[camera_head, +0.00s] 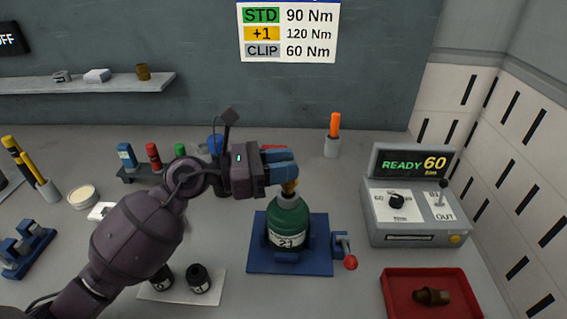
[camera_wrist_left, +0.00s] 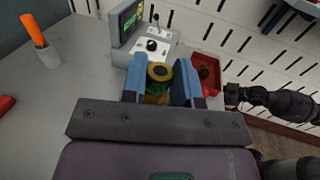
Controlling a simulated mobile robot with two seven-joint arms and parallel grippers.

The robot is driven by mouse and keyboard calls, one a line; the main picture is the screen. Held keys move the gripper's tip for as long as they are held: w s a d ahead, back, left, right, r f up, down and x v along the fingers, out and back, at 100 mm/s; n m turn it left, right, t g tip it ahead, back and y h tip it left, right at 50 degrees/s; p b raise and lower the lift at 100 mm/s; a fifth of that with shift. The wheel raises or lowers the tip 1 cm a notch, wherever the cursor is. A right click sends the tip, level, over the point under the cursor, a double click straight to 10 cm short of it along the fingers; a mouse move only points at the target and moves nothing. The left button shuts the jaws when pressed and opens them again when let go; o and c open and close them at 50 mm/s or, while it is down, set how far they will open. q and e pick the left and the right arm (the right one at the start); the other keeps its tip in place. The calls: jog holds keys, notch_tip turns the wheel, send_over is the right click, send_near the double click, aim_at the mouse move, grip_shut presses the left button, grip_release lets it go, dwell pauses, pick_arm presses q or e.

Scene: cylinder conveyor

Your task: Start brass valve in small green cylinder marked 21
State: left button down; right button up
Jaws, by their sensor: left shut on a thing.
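The small green cylinder (camera_head: 289,224) with a white label reading 21 stands upright on a blue base plate (camera_head: 262,266). The brass valve (camera_head: 290,187) is at the top of the cylinder's neck. My left gripper (camera_head: 284,172) is shut on the valve, with its blue fingers on either side of it. In the left wrist view the valve's round brass top (camera_wrist_left: 160,72) shows between the fingers. Whether its thread sits in the neck is hidden.
A grey torque box (camera_head: 415,210) reading READY 60 stands at the right. In front of it a red tray (camera_head: 400,284) holds a brown fitting (camera_head: 431,296). A clamp with a red knob (camera_head: 350,263) is beside the cylinder. Black sockets (camera_head: 199,279) stand front left.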

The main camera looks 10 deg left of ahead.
pick_arm(q)
jog(key=shift+f, duration=0.2)
jog(key=shift+f+b, duration=0.4)
jog(key=shift+f, duration=0.25)
jog(key=shift+f, duration=0.1)
jog(key=c, duration=1.2)
grip_release()
jog(key=shift+c, duration=0.2)
jog(key=o, duration=0.5)
jog(key=shift+c, duration=0.2)
